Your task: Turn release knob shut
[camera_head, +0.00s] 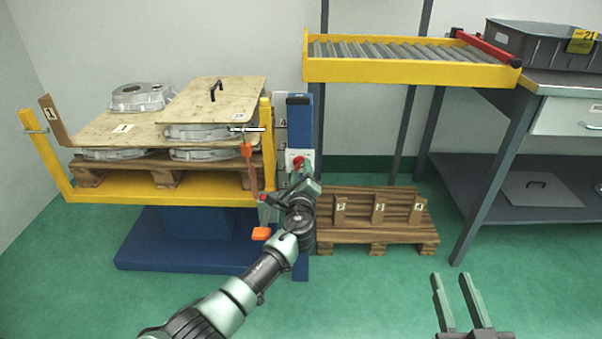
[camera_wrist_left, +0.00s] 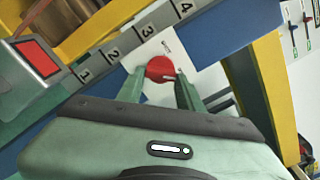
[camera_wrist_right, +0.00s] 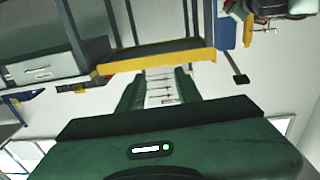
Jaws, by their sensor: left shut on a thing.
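The red release knob (camera_head: 297,162) sits on a white plate on the blue column of the yellow lift table. In the left wrist view the round knob (camera_wrist_left: 160,69) lies between the fingertips of my left gripper (camera_wrist_left: 160,78), which is shut on it. The white plate (camera_wrist_left: 165,42) shows behind the knob. In the head view my left gripper (camera_head: 303,178) reaches up to the knob and hides part of the column. My right gripper (camera_head: 462,297) is open and empty, above the floor at the lower right. Its spread fingers also show in the right wrist view (camera_wrist_right: 160,85).
The yellow lift table (camera_head: 160,194) holds boards and several castings. A numbered scale (camera_wrist_left: 130,48) runs beside the knob plate. A wooden pallet (camera_head: 375,235) stands right of the column, below a roller conveyor (camera_head: 410,70). A workbench (camera_head: 565,85) is far right.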

